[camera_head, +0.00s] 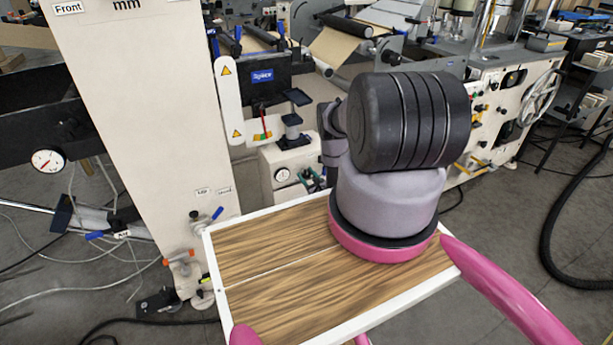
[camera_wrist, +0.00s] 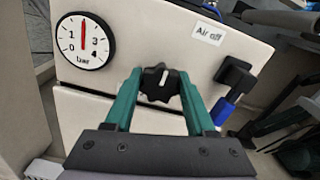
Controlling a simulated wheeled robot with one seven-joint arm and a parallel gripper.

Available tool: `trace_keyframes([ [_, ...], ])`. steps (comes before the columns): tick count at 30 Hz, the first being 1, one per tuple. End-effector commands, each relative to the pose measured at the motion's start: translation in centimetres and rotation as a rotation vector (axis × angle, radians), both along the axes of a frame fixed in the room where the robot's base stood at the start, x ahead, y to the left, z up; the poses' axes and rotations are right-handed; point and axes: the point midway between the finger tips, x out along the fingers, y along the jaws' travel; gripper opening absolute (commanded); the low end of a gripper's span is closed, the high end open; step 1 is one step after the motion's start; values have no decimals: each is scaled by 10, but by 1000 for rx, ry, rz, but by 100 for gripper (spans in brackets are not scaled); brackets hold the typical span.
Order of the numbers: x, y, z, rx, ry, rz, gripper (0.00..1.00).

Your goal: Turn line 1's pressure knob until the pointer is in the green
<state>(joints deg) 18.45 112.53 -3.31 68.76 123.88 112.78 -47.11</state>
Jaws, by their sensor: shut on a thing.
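The black lobed knob (camera_wrist: 160,80) with a white mark sits on a white panel in the wrist view. The two teal fingers of my gripper (camera_wrist: 160,88) close on it from both sides. The round white gauge (camera_wrist: 83,41) is up and left of the knob. Its red pointer stands almost straight up, between the 1 and the 3. I cannot make out a green band on its face. In the head view the gauge (camera_head: 282,175) is small, and my gripper (camera_head: 313,181) shows partly beside it, with the knob not clearly visible.
An "Air off" label (camera_wrist: 206,33) and a black valve with a blue handle (camera_wrist: 223,109) are right of the knob. In the head view, a white upright panel (camera_head: 150,110) stands at left, with another gauge (camera_head: 47,160) beyond it. A black hose (camera_head: 560,220) lies at right.

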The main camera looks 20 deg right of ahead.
Motion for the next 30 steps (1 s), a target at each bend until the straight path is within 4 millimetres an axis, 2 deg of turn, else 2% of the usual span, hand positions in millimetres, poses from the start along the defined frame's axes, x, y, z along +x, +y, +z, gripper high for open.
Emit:
trace_keyframes([
  [11, -1, -2, 0, 158, 4, -6, 0],
  [30, -1, -1, -1, 743, 25, -3, 0],
])
